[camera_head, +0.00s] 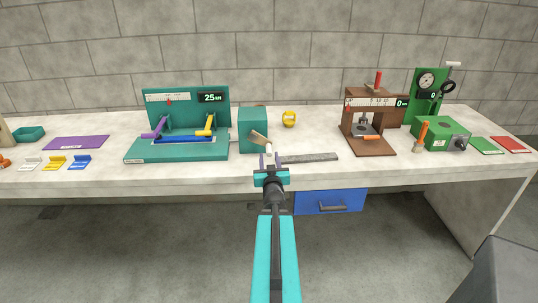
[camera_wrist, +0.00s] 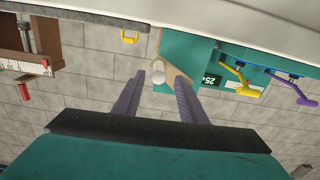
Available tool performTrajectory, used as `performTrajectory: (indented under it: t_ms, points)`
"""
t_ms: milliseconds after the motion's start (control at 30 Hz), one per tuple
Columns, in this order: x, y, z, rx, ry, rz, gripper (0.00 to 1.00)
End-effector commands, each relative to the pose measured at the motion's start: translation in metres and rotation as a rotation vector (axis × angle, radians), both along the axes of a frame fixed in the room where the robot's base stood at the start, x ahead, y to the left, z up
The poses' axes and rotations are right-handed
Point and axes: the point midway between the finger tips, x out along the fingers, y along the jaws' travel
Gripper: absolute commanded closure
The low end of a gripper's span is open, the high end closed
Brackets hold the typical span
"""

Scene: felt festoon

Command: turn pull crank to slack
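A teal block (camera_head: 252,119) stands at the middle of the bench. A tan crank arm with a pale round knob (camera_head: 258,137) juts from its front; I take this to be the pull crank, but no label on it can be read. The crank arm also shows in the wrist view (camera_wrist: 176,81). My gripper (camera_head: 269,156) reaches over the bench's front edge at the knob. In the wrist view my purple fingers (camera_wrist: 157,80) are apart, with the knob between or just beyond their tips. Contact cannot be told.
A teal fixture (camera_head: 177,148) with purple and yellow levers stands to the left. A grey metal strip (camera_head: 309,157) lies right of my gripper. A yellow object (camera_head: 289,119) sits behind. A brown press (camera_head: 375,143) and green box (camera_head: 440,138) stand further right.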

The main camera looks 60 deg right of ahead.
Motion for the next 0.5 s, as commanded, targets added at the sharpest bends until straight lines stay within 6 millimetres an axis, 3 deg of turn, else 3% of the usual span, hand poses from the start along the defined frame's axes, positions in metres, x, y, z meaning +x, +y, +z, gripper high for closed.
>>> performTrajectory:
  t_ms: [500]
  points:
    - [0.0029,-0.0077,-0.0025,-0.002,-0.001,-0.008,0.62]
